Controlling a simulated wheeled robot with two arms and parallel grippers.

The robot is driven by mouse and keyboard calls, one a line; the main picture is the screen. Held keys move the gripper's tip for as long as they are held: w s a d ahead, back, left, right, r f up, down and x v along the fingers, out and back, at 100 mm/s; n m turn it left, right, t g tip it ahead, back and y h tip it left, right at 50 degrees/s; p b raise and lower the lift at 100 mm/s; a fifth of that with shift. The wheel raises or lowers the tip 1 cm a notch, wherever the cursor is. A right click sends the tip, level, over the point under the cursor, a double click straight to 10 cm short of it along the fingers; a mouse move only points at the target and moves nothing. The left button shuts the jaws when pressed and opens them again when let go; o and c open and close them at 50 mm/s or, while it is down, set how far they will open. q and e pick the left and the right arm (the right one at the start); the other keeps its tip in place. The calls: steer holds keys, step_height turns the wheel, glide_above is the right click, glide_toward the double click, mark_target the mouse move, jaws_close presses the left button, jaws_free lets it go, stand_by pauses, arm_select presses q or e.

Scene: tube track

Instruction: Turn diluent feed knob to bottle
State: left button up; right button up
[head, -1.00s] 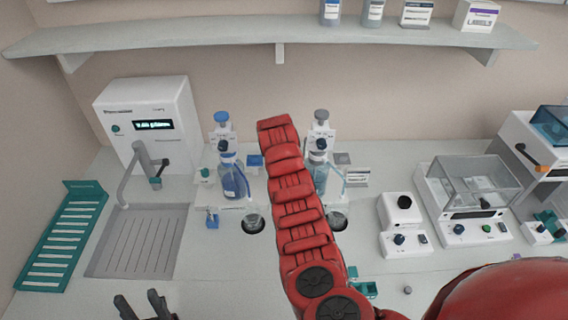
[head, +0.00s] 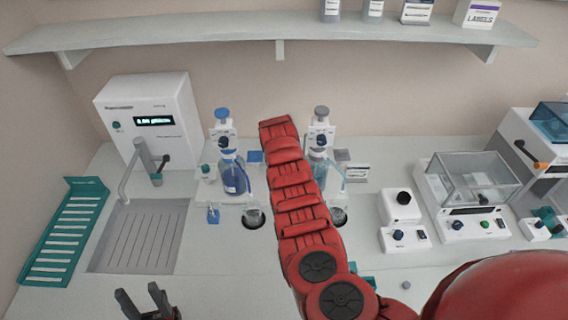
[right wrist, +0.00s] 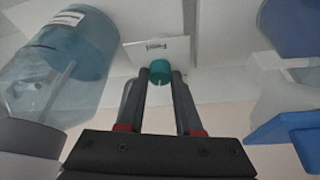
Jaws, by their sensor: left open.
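A small teal knob (right wrist: 160,71) shows in the right wrist view, between the fingertips of my right gripper (right wrist: 160,77). The fingers stand apart, close to the knob's sides; whether they press on it is unclear. A bottle with pale blue liquid (right wrist: 65,60) is at the left of that view. In the head view, my red right arm hides its gripper and part of the right dispenser bottle (head: 319,171). The left dispenser bottle (head: 234,177) holds bluer liquid, with a teal knob (head: 206,169) at its left. My left gripper (head: 142,298) is open and empty low over the bench.
A white unit with a display (head: 153,121) and a grey drain tray (head: 134,238) are on the left, beside a teal rack (head: 65,232). A clear-covered balance (head: 470,190) and a small knobbed device (head: 402,219) are on the right. A shelf (head: 230,42) spans the back.

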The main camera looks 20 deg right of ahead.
jaws_close()
steer(key=shift+d+n, duration=0.1)
steer(key=shift+n, duration=0.4)
steer(key=shift+f+n+t+y+b, duration=0.2)
steer(key=shift+n+t+y+b, duration=0.15)
steer(key=shift+n+b, duration=0.3)
steer(key=n+b, duration=0.2)
steer(key=shift+d+y+b, duration=0.1)
steer(key=shift+y+b, duration=0.2)
steer(key=shift+y, duration=0.05)
steer(key=shift+r+n+y+b, duration=0.2)
steer(key=shift+n+y+b, duration=0.2)
steer(key=shift+n+b, duration=0.55)
